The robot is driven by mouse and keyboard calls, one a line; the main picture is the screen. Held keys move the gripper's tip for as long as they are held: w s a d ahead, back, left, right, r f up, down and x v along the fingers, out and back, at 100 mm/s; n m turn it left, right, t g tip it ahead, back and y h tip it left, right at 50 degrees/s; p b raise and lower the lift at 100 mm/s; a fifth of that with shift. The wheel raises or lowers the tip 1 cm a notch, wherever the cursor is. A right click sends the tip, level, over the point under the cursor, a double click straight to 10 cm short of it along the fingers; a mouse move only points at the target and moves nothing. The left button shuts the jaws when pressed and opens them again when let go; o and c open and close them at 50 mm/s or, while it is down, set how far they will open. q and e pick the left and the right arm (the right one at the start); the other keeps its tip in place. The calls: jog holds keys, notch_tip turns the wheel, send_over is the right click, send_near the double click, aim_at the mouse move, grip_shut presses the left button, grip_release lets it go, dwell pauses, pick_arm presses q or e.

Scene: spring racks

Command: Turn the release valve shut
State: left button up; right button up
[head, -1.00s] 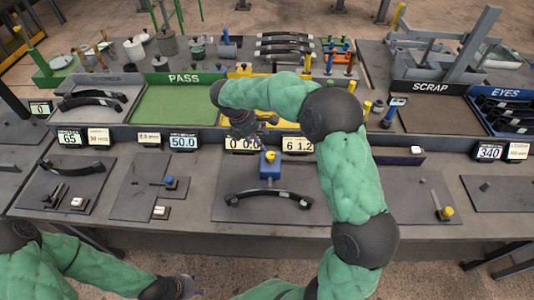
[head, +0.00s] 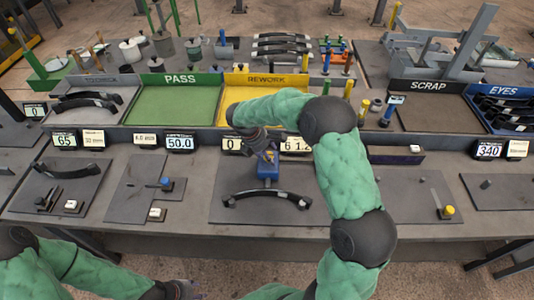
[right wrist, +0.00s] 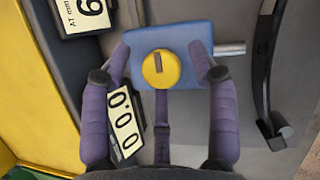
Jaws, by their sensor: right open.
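The release valve is a round yellow knob (right wrist: 160,72) with a dark slot, on top of a blue block (right wrist: 175,38). In the head view the blue block (head: 268,171) stands at the middle of the front bench, and my right gripper (head: 266,152) hides the knob. In the right wrist view the purple fingers of my right gripper (right wrist: 159,54) are spread on both sides of the knob, with visible gaps. My left gripper (head: 183,290) is at the bottom edge, partly cut off, away from the valve.
A black curved handle (head: 267,196) lies just in front of the block. A display reading 0.00 (right wrist: 124,122) stands close beside the right gripper. Green PASS (head: 172,104) and yellow REWORK trays (head: 236,97) lie behind a low wall.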

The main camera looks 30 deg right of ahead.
jog(key=shift+c, duration=0.3)
jog(key=c, duration=1.1)
jog(key=shift+o, duration=0.2)
jog(key=shift+m, duration=0.3)
jog(key=m+g+p, duration=0.1)
jog(key=m+p, duration=0.1)
jog(key=shift+r+m, duration=0.1)
jog(key=shift+m, duration=0.2)
jog(key=m+g+p, duration=0.1)
jog(key=m, duration=0.1)
jog(key=m+y+p, duration=0.1)
jog(key=m, duration=0.1)
jog(key=shift+w+d+m+g, duration=0.15)
jog(key=shift+m+g, duration=0.15)
jog(key=shift+g, duration=0.1)
jog(key=m+y, duration=0.1)
jog(key=m, duration=0.1)
jog(key=m+g+y+p, duration=0.1)
jog(key=m, duration=0.2)
jog(key=shift+d, duration=0.1)
jog(key=m+y+p, duration=0.1)
jog(key=m+y, duration=0.1)
jog(key=m, duration=0.3)
jog(key=shift+f, duration=0.2)
